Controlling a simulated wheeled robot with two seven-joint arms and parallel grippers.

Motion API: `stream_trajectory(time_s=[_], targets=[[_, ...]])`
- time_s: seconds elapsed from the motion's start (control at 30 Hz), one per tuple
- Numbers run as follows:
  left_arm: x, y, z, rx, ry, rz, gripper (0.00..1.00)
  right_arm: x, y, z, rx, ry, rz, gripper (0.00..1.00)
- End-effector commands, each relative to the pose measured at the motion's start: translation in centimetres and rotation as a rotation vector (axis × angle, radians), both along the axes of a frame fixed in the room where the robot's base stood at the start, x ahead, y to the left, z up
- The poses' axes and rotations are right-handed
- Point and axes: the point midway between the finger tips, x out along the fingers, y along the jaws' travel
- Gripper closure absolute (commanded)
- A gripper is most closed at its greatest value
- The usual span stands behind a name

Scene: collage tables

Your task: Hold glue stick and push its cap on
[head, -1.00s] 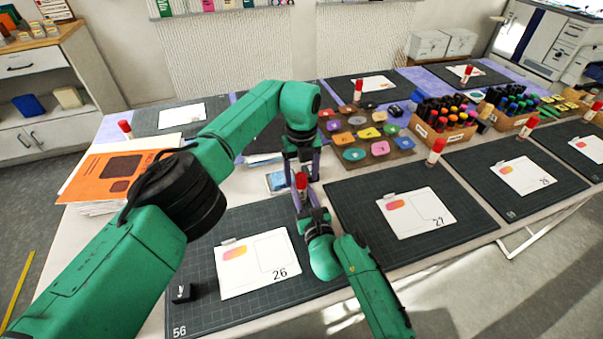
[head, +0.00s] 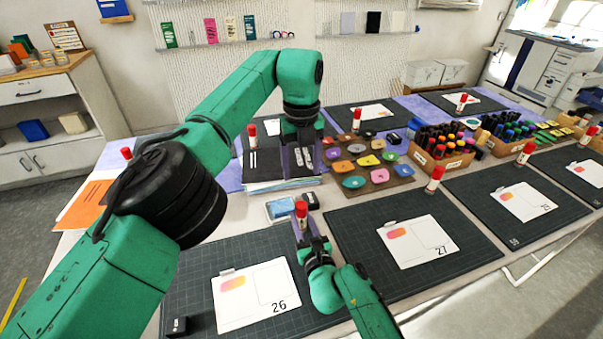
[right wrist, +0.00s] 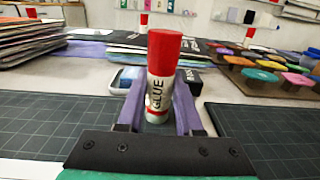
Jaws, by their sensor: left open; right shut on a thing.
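The glue stick (right wrist: 160,92) stands upright between the purple fingers of my right gripper (right wrist: 158,112) in the right wrist view. Its white body carries the word GLUE. The red cap (right wrist: 164,52) sits on top of the body, with no clear gap between them. In the head view, the red cap (head: 301,208) rises above my right gripper (head: 306,228), which is shut on the stick. My left gripper (head: 302,168) is open, fingers pointing down, beyond the glue stick and apart from it. Nothing shows between its fingers.
Mat with card 26 (head: 200,262) lies at front left, mat with card 27 (head: 350,215) to the right. A blue-topped pad (head: 281,208) and a small black box (head: 310,200) are just behind the glue stick. A paper stack (head: 262,186) lies near my left gripper.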

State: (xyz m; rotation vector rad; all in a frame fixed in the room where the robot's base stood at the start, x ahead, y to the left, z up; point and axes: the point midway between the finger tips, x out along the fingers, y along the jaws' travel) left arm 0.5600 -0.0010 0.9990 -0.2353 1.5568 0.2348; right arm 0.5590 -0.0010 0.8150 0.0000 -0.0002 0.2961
Motion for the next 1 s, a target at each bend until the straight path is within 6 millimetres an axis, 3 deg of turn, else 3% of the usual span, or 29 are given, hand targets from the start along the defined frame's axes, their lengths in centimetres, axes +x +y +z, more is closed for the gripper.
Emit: stream_trajectory(time_s=[0.1, 0.13, 0.2, 0.5, 0.63, 1.0], targets=[[0.0, 0.0, 0.0, 0.0, 0.0, 0.0, 0.28, 0.0, 0.0, 0.0, 0.0, 0.001, 0.0, 1.0], [0.0, 0.0, 0.0, 0.0, 0.0, 0.0, 0.28, 0.0, 0.0, 0.0, 0.0, 0.001, 0.0, 0.54], [0.0, 0.0, 0.0, 0.0, 0.0, 0.0, 0.28, 0.0, 0.0, 0.0, 0.0, 0.001, 0.0, 0.31], [0.0, 0.0, 0.0, 0.0, 0.0, 0.0, 0.28, -0.1, 0.0, 0.0, 0.0, 0.0, 0.0, 0.31], [0.0, 0.0, 0.0, 0.0, 0.0, 0.001, 0.28, -1.1, -0.3, -0.1, -0.001, 0.002, 0.0, 0.31], [0.0, 0.0, -0.6, 0.0, 0.0, 0.001, 0.28, -9.4, -2.8, -0.4, 0.001, 0.004, 0.0, 0.31]])
